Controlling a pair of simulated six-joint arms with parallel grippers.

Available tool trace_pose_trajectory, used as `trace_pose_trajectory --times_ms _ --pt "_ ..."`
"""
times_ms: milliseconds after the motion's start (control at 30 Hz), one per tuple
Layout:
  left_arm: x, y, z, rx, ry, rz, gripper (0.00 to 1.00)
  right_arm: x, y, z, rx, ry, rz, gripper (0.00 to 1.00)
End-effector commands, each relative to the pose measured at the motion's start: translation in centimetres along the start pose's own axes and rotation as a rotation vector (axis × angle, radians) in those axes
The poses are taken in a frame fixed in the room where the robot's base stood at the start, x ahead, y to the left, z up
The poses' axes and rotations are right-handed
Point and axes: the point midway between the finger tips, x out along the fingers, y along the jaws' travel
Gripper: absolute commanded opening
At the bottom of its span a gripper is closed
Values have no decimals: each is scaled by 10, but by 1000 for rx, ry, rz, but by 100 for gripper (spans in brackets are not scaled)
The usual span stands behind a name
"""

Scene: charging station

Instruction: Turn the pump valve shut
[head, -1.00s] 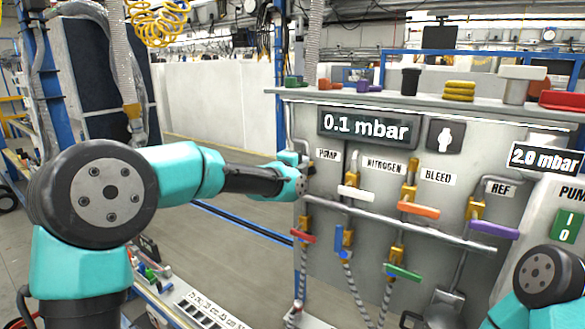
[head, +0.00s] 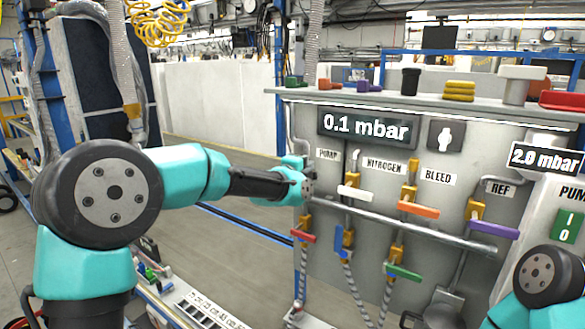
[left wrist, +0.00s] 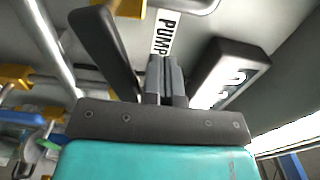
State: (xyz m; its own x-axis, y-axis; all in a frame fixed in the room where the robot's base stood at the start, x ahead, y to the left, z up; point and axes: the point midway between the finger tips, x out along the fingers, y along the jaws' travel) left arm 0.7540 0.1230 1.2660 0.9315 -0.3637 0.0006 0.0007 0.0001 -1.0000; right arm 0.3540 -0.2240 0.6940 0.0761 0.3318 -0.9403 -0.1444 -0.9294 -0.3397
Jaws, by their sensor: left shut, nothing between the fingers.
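The PUMP label (head: 328,155) sits at the upper left of the grey valve panel, and it also shows in the left wrist view (left wrist: 164,34). The white valve handle (head: 355,193) sits right of and below this label, roughly level across its pipe. My left gripper (head: 309,180) is at the panel's left side, left of the white handle and below the label. In the left wrist view its fingers (left wrist: 166,80) are together and empty. A gap shows between the gripper and the white handle in the head view. My right gripper is out of view.
An orange handle (head: 418,210), purple handle (head: 494,231), red handle (head: 303,236) and green handle (head: 404,272) are on the same panel. A long pipe (head: 400,226) crosses it. A display (head: 367,127) above reads 0.1 mbar.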

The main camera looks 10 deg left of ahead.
Motion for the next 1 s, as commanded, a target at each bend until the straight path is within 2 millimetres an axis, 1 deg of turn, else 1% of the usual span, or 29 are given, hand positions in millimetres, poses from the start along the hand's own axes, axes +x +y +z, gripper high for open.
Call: trace_pose_trajectory --times_ms 233,533,1000 --pt "0 1 -1 0 0 1 0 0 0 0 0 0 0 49" --pt "0 10 -9 -1 1 2 0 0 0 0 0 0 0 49" --pt "0 13 -10 0 1 1 0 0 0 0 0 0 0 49"
